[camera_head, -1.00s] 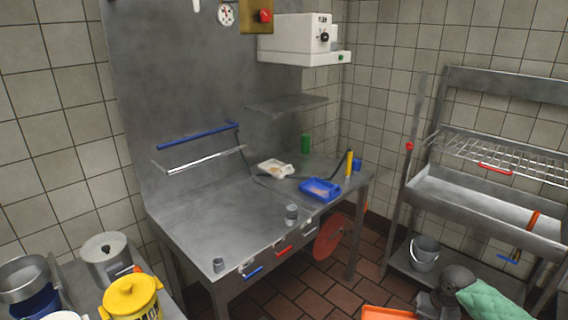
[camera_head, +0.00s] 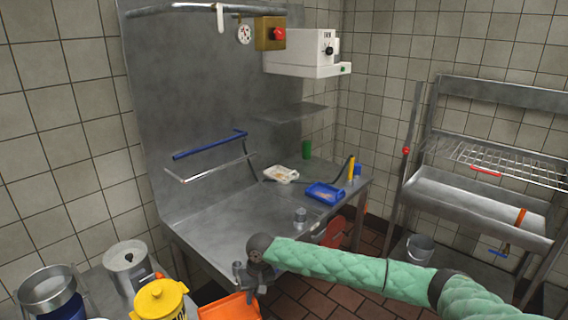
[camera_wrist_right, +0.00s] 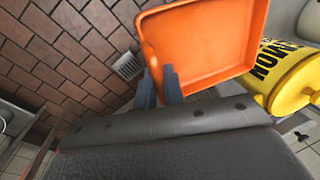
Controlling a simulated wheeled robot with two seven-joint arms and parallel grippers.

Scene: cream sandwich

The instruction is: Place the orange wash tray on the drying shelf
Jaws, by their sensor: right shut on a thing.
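The orange wash tray (camera_head: 232,307) shows at the bottom edge of the head view, partly cut off by the frame. My right gripper (camera_head: 252,290) is shut on its rim, and the green-sleeved arm reaches in from the right. In the right wrist view the orange tray (camera_wrist_right: 208,42) extends beyond the two dark fingers (camera_wrist_right: 160,86), with its inside visible and looking empty. The wire-rack shelf (camera_head: 510,165) stands at the right against the tiled wall, far from the tray. My left gripper is not in view.
A yellow lidded bucket (camera_head: 160,299) stands close left of the tray; it also shows in the wrist view (camera_wrist_right: 292,78). The steel table (camera_head: 225,225) holds a blue tray (camera_head: 325,193) and a white tray (camera_head: 281,174). A grey bucket (camera_head: 420,248) sits under the rack.

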